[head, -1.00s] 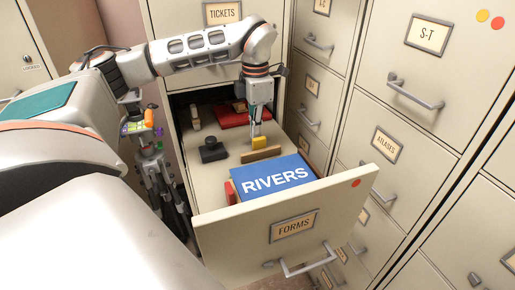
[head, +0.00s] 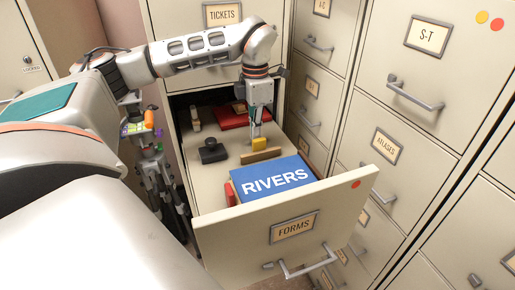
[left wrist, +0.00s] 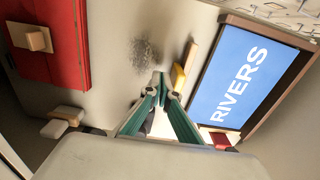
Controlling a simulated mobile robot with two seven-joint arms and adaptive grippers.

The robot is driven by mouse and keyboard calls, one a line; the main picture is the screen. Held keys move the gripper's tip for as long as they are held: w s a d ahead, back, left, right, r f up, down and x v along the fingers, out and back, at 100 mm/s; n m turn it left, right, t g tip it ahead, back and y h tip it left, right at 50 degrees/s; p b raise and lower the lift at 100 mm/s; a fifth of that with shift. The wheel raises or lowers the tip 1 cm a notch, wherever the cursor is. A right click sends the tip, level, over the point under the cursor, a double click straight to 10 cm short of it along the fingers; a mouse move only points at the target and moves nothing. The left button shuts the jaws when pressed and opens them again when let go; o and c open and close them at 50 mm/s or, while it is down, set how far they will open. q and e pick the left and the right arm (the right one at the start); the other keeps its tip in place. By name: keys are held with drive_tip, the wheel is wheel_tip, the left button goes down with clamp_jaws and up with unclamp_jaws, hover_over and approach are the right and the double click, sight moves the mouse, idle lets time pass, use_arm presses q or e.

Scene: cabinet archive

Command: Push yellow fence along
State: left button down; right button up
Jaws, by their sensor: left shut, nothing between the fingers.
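The small yellow block (head: 259,144) is in the open drawer, against the back side of a brown wooden bar (head: 261,155). The yellow block also shows in the left wrist view (left wrist: 178,77), beside the bar (left wrist: 190,60). My left gripper (head: 253,138) points down at the block's left side, its fingers together and empty. In the left wrist view the closed fingertips (left wrist: 160,88) are close to the block; I cannot tell whether they touch it. My right gripper is not in view.
The blue RIVERS box (head: 272,179) fills the drawer's front, with a red piece (head: 230,193) beside it. A black stamp-like object (head: 212,151) lies to the left. A red folder (head: 230,117) lies at the back. The drawer front (head: 285,228) and side walls bound the space.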

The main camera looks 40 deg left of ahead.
use_arm(q)
drive_tip(key=shift+d, duration=0.1)
idle(0.3)
drive_tip(key=shift+s+d, duration=0.45)
drive_tip(key=shift+d, duration=0.4)
drive_tip(key=shift+s+d, duration=0.45)
drive_tip(key=shift+d, duration=0.35)
drive_tip(key=shift+s+d, duration=0.45)
drive_tip(key=shift+d, duration=0.4)
drive_tip(key=shift+a+p, duration=0.15)
drive_tip(key=shift+p, duration=0.25)
drive_tip(key=shift+w+a+r+p, duration=0.15)
drive_tip(key=shift+w+a+p, duration=0.15)
drive_tip(key=shift+a+p, duration=0.1)
wheel_tip(320, 180, up, 7)
wheel_tip(320, 180, up, 12)
hover_over(263, 143)
drive_tip(key=s, duration=0.1)
drive_tip(key=shift+s+d, duration=0.2)
drive_tip(key=shift+d, duration=0.15)
